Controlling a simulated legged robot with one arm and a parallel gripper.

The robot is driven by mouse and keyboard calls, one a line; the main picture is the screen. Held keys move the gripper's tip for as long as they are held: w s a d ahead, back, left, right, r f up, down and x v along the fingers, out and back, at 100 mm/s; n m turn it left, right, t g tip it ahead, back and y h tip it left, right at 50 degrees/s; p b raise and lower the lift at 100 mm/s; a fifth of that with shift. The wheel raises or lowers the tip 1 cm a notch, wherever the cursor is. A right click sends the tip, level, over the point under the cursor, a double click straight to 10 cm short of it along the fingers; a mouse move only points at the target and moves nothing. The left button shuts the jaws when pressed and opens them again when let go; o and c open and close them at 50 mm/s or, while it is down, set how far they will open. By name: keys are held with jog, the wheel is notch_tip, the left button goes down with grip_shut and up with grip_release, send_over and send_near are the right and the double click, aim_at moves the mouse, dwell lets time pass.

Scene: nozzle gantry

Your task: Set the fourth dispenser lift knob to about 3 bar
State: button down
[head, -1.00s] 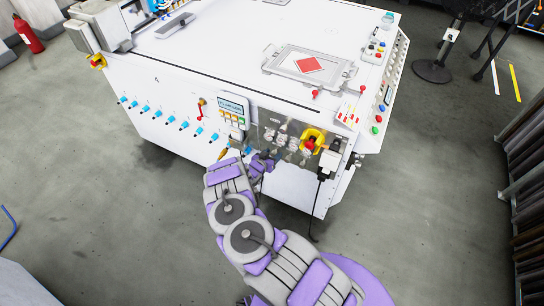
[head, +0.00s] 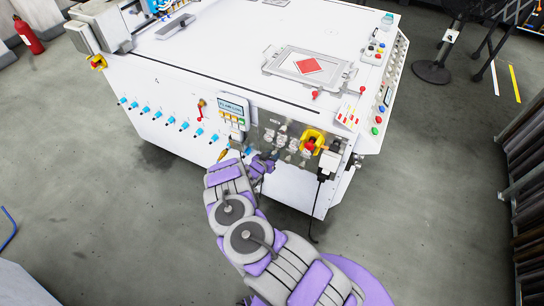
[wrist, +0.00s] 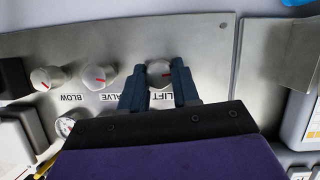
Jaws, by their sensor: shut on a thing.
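The lift knob (wrist: 159,73) is a round silver knob with a red pointer line, on a grey metal panel (wrist: 205,45) in the wrist view. The label LIFT reads upside down below it, partly behind my fingers. My gripper (wrist: 160,82) is shut on the knob, with one dark finger on each side. The red line lies close to horizontal in this view, but I cannot read a pressure from it. In the head view my gripper (head: 264,163) is at the lower left of the panel, and the knob cannot be made out there.
The valve knob (wrist: 104,76) and blow knob (wrist: 47,78) sit to the left in the wrist view, with a gauge (wrist: 65,126) below them. In the head view a yellow-and-red switch (head: 312,142) and a black cable (head: 319,195) are right of my gripper.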

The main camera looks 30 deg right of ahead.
jog(key=shift+r+p, duration=0.1)
jog(key=shift+p, duration=0.25)
jog(key=shift+r+m+y+p, duration=0.1)
jog(key=shift+m+y+p, duration=0.2)
jog(key=shift+m+p, duration=0.4)
jog(key=shift+s+f+m+t+y+p, duration=0.15)
jog(key=shift+m+t+y+p, duration=0.2)
jog(key=shift+m+t+p, duration=0.55)
jog(key=shift+s+f+m+t+y+p, duration=0.15)
jog(key=shift+m+t+y+p, duration=0.35)
jog(key=shift+m+p, duration=0.6)
jog(key=shift+w+d, duration=0.1)
jog(key=c, duration=0.8)
grip_release()
